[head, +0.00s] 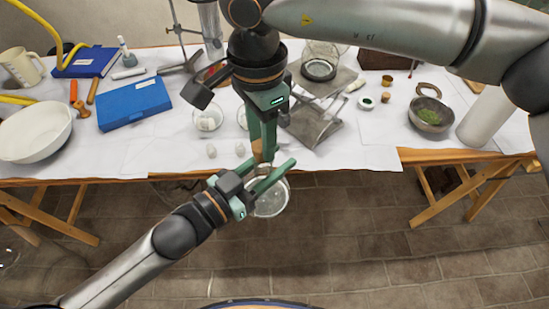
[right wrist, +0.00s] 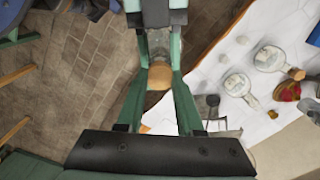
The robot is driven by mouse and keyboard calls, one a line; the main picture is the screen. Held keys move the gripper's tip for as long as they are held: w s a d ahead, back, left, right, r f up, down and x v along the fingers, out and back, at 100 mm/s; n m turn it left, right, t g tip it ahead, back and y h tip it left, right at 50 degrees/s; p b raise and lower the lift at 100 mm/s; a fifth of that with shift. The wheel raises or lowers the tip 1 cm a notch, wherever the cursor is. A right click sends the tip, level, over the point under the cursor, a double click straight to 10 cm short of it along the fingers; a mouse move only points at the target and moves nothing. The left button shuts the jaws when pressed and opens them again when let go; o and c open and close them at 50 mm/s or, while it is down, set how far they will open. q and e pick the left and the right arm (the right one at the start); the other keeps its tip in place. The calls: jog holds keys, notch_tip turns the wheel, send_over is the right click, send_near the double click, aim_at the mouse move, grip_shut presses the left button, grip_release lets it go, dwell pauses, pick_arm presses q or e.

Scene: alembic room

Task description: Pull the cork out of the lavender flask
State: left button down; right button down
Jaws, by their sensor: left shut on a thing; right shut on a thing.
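The flask (head: 270,204) is a round clear glass vessel hanging beyond the table's front edge; its lavender colour is hard to make out. My left gripper (head: 262,178) reaches in from the lower left and is shut on the flask around its neck. My right gripper (head: 262,150) points down from above and is shut on the brown cork (head: 257,149). In the right wrist view the cork (right wrist: 160,75) sits between the right fingers (right wrist: 160,85), right by the glass neck (right wrist: 158,43). I cannot tell whether the cork is still seated in the neck.
Behind the grippers is the white-covered table (head: 375,155). It holds a metal stand (head: 315,120), a round flask (head: 208,120), a blue case (head: 135,103), a white bowl (head: 35,132) and a bowl of green herbs (head: 430,115). The floor in front is clear.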

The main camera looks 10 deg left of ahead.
pick_arm(q)
jog(key=shift+r, duration=0.1)
pick_arm(e)
jog(key=shift+r, duration=1.3)
